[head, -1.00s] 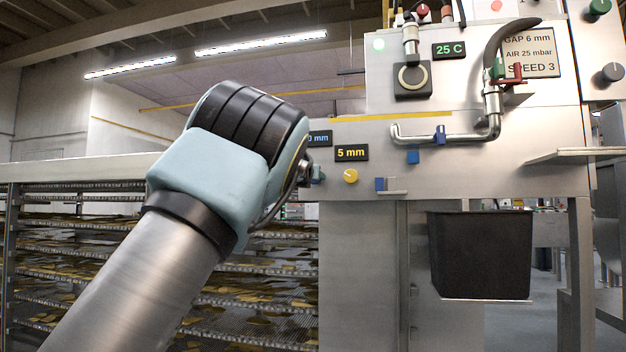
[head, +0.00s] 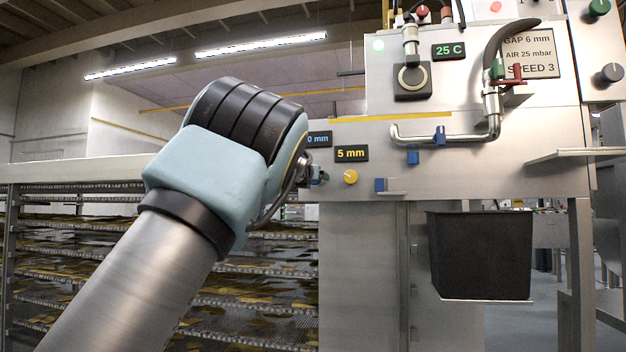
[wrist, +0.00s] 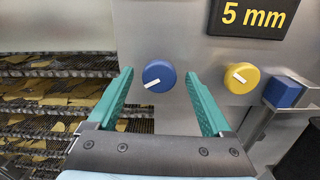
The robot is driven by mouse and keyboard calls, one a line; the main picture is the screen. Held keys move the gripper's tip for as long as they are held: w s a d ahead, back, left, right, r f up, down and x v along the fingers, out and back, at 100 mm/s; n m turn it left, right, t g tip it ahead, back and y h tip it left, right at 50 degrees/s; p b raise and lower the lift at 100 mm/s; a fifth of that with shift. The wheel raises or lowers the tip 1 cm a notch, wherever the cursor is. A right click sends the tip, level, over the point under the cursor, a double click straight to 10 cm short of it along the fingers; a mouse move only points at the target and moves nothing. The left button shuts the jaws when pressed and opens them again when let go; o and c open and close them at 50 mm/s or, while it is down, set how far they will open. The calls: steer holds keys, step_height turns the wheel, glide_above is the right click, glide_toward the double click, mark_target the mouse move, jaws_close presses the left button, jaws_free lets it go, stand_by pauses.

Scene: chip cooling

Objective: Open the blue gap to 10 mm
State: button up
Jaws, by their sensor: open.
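The blue knob (wrist: 158,76) is on the grey panel in the wrist view, its white mark pointing left and slightly down. My gripper (wrist: 160,82) is open, its teal fingers on either side of the knob with gaps showing. In the head view my arm hides the blue knob, and only a bit of my gripper (head: 319,175) shows at the panel. The blue-lettered display (head: 320,139) is partly covered by my arm; its visible part reads "0 mm", and any digit before that is hidden.
The yellow knob (wrist: 241,78) sits just right of the blue one, under the yellow "5 mm" display (head: 351,153). A blue block (wrist: 284,92) on a bracket is further right. A sign (head: 530,53) reads GAP 6 mm. A black bin (head: 480,255) hangs below the panel.

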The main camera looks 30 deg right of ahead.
steer(key=b+v, duration=0.4)
steer(key=v, duration=0.6)
steer(key=shift+a+b, duration=0.15)
steer(key=shift+b, duration=0.15)
steer(key=shift+s, duration=0.1)
